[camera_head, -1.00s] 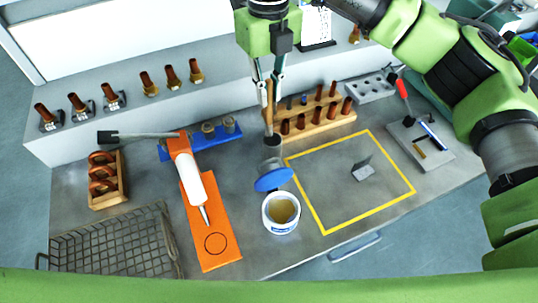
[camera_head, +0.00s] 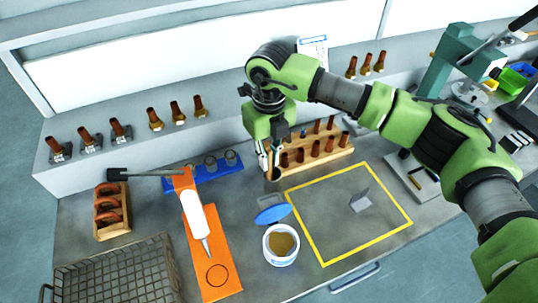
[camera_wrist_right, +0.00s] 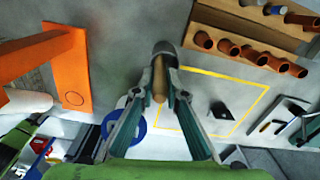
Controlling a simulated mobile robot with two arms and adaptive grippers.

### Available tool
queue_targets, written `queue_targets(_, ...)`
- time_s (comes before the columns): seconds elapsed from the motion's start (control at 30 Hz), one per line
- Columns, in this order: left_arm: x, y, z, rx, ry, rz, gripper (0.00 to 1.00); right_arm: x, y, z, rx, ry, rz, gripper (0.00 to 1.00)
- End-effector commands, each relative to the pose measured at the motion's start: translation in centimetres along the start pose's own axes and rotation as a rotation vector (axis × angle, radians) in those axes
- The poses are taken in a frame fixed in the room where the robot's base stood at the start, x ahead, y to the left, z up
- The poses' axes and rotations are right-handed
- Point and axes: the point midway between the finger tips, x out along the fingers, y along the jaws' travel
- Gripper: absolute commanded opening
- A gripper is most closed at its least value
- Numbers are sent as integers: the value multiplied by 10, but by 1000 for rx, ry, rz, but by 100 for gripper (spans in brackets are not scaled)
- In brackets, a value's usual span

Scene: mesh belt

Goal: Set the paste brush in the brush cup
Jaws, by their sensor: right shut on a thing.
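My right gripper (camera_head: 269,158) is shut on the paste brush, low over the bench in front of the wooden rack. The brush's wooden handle (camera_wrist_right: 158,82) shows between the fingers in the right wrist view. The handle points at the grey brush cup (camera_wrist_right: 164,47), and its far end meets or overlaps the cup. The cup (camera_head: 274,175) is mostly hidden under the fingertips in the head view. I cannot tell how deep the brush sits, as its bristles are hidden. My left gripper is not in view.
The paste tub (camera_head: 281,245) with its blue lid (camera_head: 272,209) open stands in front of the cup. The wooden rack (camera_head: 318,155) is close behind. An orange mat (camera_head: 222,285) lies left. The yellow-outlined area (camera_head: 334,258) at right is largely bare.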

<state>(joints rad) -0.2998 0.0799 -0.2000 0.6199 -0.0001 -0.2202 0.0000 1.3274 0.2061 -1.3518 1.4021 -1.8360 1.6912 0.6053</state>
Motion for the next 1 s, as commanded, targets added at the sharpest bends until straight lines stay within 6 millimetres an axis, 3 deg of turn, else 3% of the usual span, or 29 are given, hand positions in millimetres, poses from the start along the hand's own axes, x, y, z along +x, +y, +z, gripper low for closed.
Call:
queue_targets(0.13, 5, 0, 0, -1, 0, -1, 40, 4, 0, 0, 0, 0, 0, 0)
queue_targets(0.2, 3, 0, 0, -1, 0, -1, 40, 2, 0, 0, 0, 0, 0, 25)
queue_targets(0.23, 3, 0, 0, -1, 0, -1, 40, 2, 0, 0, 0, 0, 0, 29)
queue_targets(0.73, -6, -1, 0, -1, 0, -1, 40, 1, 0, 0, 0, 0, 0, 29)
queue_targets(1.0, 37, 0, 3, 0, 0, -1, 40, -52, 3, 4, 0, -6, -4, 29)
